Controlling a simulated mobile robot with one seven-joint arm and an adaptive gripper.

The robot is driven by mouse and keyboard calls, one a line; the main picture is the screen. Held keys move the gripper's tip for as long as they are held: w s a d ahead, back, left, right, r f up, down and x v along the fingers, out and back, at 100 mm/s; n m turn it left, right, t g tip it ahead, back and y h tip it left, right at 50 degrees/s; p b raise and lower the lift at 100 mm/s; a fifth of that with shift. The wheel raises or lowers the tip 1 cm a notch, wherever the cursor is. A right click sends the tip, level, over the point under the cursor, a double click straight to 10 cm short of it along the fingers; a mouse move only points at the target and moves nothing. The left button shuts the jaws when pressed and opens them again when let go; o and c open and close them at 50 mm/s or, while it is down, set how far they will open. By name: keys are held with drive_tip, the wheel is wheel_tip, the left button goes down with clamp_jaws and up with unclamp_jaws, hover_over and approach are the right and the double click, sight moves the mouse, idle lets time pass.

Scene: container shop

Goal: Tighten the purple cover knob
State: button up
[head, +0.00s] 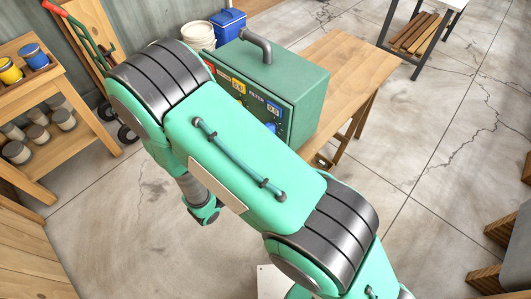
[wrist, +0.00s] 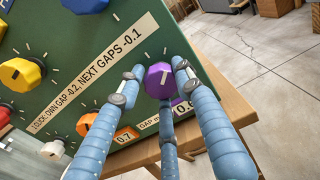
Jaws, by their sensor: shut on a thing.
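The purple cover knob (wrist: 158,82) is on the green panel (wrist: 60,85) in the wrist view, with a pale pointer line on its face. My gripper (wrist: 155,80) has its blue ribbed fingers around it, with one pad at its left, one at its right and another finger below. It is shut on the knob. Pale tick marks show on the panel around the knob. In the head view the green box (head: 300,85) stands on a wooden table, and my arm hides the purple knob and my gripper.
Yellow (wrist: 20,75), orange (wrist: 86,125), white (wrist: 52,149) and blue (wrist: 85,4) knobs sit on the same panel. An orange label (wrist: 125,136) reads 0.7. The wooden table (head: 350,62) extends right of the box. Open concrete floor (head: 440,120) lies beyond.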

drive_tip(key=m, duration=0.3)
drive_tip(key=shift+r+m, duration=0.25)
drive_tip(key=shift+m, duration=0.05)
drive_tip(key=m+b, duration=0.1)
drive_tip(key=m, duration=0.3)
drive_tip(key=shift+s+d+b, duration=0.1)
drive_tip(key=shift+b, duration=0.25)
drive_tip(key=o, duration=1.1)
drive_tip(key=shift+d, duration=0.1)
drive_tip(key=shift+f, duration=0.1)
drive_tip(key=shift+s, duration=0.1)
drive_tip(key=shift+v, duration=6.05)
